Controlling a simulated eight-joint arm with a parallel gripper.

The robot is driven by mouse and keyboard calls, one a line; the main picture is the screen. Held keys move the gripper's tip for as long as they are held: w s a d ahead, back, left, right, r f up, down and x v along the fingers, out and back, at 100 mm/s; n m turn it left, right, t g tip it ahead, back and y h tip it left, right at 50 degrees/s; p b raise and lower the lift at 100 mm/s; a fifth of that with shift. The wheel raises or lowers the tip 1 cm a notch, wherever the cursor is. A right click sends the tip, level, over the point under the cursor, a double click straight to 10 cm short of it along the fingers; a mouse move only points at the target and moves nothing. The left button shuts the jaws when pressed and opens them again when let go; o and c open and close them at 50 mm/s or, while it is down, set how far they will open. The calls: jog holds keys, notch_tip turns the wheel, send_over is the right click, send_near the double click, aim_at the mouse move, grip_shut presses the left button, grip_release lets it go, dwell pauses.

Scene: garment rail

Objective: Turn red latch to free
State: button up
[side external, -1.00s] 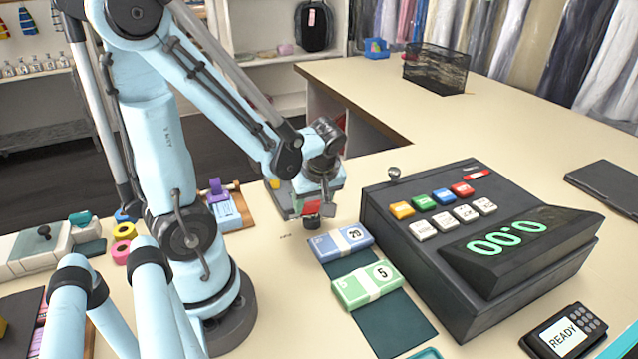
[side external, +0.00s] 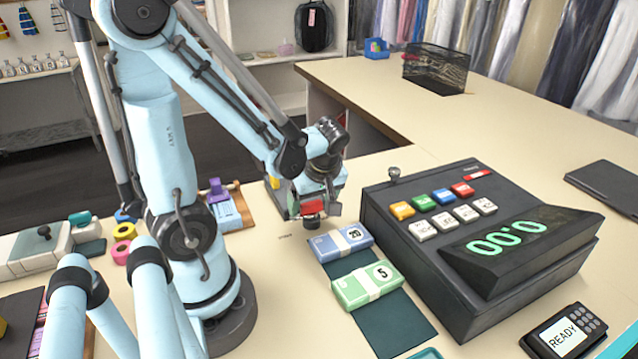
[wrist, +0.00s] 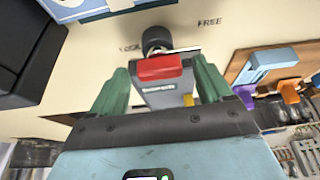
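The red latch (wrist: 160,68) shows in the wrist view as a red block on a grey body, beside a black round knob (wrist: 157,40). In the side view the red latch (side external: 313,207) is partly hidden by my wrist. My gripper (wrist: 160,80) has its two green fingers spread on either side of the red part, with gaps that appear to remain. In the side view my gripper (side external: 322,208) is low over the counter at the latch. The word FREE (wrist: 209,22) is printed right of the knob; another label left of it is partly hidden.
Blue (side external: 341,242) and green (side external: 367,284) banknote bundles lie close in front of the latch. A dark cash register (side external: 450,270) stands to the right. A wooden tray with a purple-and-blue item (side external: 225,208) lies left. The counter behind is mostly clear.

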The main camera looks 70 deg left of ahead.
jog(key=shift+r, duration=0.1)
jog(key=v, duration=1.2)
jog(key=shift+d, duration=0.1)
dwell(0.4)
jog(key=w+d+m+t+h, duration=0.2)
jog(key=d+m+t, duration=0.1)
jog(key=m, duration=0.6)
jog(key=w+d+f+m+t+h, duration=0.1)
jog(key=d+m+t, duration=0.3)
jog(key=m, duration=0.5)
jog(key=shift+w+d+f+h, duration=0.3)
jog(key=shift+w+d+h, duration=0.45)
jog(key=shift+d, duration=0.2)
